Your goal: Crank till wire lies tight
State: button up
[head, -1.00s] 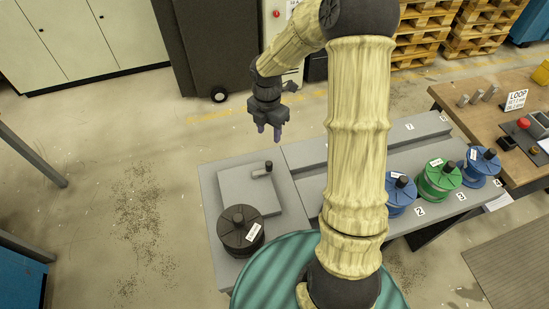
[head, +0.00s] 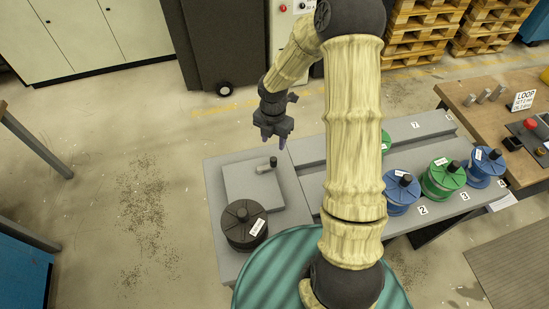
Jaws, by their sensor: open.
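My gripper (head: 274,138) hangs in the air above the back of the grey bench, fingers pointing down. It is open and empty. A small crank handle (head: 268,165) with a dark knob stands at the back right corner of a raised grey plate (head: 250,190); my gripper is above and behind it, apart from it. A black spool (head: 244,225) with a white label sits at the front of that bench. No wire can be made out at this size.
Blue spools (head: 400,194) (head: 486,168) and a green spool (head: 443,180) stand on the numbered grey rack to the right, with another green one partly behind my arm. A wooden table (head: 500,110) with a LOOP sign (head: 523,100) and a red button stands at the far right.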

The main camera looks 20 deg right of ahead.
aim_at(273, 158)
notch_tip(273, 158, down, 11)
jog(key=shift+p, duration=0.6)
grip_shut()
jog(key=shift+d, duration=0.1)
